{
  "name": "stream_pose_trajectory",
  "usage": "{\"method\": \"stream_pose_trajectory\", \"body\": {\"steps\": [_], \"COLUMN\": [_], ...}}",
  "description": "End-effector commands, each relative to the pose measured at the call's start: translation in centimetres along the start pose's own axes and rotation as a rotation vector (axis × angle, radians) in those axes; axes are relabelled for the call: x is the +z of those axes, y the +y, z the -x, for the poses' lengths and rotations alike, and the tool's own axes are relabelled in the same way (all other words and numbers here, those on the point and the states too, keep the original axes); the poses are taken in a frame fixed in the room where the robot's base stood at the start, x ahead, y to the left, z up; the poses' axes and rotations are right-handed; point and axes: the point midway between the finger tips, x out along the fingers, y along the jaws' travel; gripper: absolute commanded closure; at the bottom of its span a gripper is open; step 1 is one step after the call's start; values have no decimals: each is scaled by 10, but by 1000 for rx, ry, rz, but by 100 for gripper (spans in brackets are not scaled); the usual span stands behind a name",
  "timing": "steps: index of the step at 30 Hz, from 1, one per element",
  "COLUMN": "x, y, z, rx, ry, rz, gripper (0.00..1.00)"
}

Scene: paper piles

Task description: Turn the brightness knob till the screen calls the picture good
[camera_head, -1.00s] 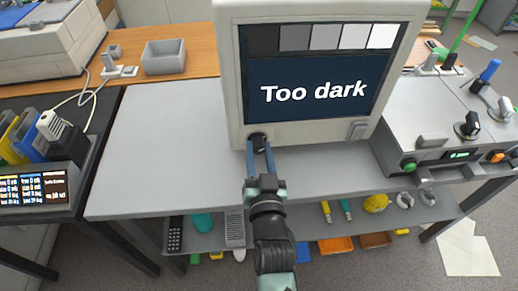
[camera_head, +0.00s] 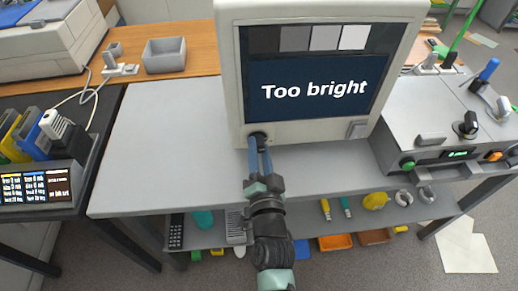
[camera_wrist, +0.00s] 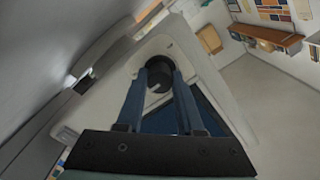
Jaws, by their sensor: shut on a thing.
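The monitor (camera_head: 405,75) stands on the grey bench, and its screen (camera_head: 310,100) reads "Too bright" below a row of grey patches. The black brightness knob (camera_head: 257,136) is at the lower left of the monitor's front. My gripper (camera_head: 259,146) reaches up to it from below and is shut on it. In the wrist view the knob (camera_wrist: 160,72) sits between the two blue fingers (camera_wrist: 158,85), and they partly hide it. The monitor's casing (camera_wrist: 190,50) appears tilted there.
A grey box (camera_head: 452,120) with knobs and a green button stands right of the monitor. The grey bench top (camera_head: 160,140) is clear on the left. A grey tray (camera_head: 165,56) sits behind, and a lower shelf (camera_head: 310,232) holds several small items.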

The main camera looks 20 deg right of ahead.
Motion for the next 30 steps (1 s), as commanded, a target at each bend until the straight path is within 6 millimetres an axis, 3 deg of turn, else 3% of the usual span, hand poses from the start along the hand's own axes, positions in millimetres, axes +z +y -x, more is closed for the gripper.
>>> {"method": "stream_pose_trajectory", "body": {"steps": [11,12,16,26,30], "x": [0,0,0,0,0], "y": [0,0,0,0,0], "z": [0,0,0,2,12], "rx": [1,1,1,1,1], "ry": [1,1,0,0,0], "rz": [-2,-2,-2,-1,-1], "gripper": [100,58,35,34,34]}}
